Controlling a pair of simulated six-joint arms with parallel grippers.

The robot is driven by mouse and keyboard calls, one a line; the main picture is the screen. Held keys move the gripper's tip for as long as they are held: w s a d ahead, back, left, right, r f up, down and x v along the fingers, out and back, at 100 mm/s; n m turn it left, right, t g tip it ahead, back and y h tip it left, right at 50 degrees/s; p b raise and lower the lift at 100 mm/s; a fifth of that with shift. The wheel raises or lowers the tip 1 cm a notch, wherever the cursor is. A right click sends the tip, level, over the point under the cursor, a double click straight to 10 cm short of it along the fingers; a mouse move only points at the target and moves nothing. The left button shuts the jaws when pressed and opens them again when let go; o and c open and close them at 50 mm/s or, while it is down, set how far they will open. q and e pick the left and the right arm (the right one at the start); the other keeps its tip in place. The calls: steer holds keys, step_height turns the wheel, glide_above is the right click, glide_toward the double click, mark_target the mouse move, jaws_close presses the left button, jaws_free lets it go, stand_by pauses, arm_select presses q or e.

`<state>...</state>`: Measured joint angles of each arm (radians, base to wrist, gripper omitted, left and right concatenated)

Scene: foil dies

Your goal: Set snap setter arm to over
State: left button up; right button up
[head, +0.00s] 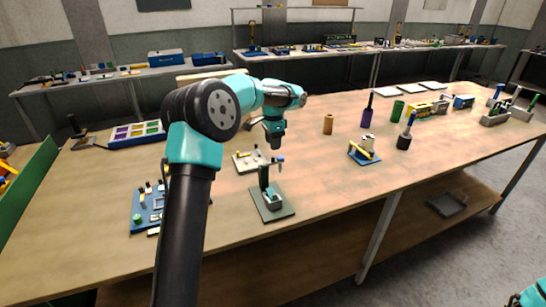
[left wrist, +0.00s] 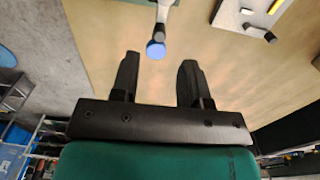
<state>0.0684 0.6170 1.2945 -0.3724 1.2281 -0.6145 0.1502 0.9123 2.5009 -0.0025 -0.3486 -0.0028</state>
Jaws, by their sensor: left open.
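The snap setter (head: 272,207) stands on a dark green base plate near the front of the wooden table, with an upright column and a pale arm tipped by a blue knob (head: 281,159). My left gripper (head: 275,143) is above the setter, pointing down. In the left wrist view its two dark fingers (left wrist: 157,72) are apart with nothing between them. The blue knob (left wrist: 155,50) shows just ahead of the gap between the fingertips; whether it touches them I cannot tell. My right gripper is not in view.
A pale board with small tools (head: 250,161) lies behind the setter. A blue tray of parts (head: 148,207) is to the left. A blue-based yellow device (head: 363,152) and several bottles stand to the right.

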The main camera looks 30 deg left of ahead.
mark_target(273, 157)
arm_select(q)
step_height(273, 157, down, 7)
steer(key=shift+r, duration=0.15)
steer(key=shift+c, duration=0.3)
jaws_close()
stand_by(0.4)
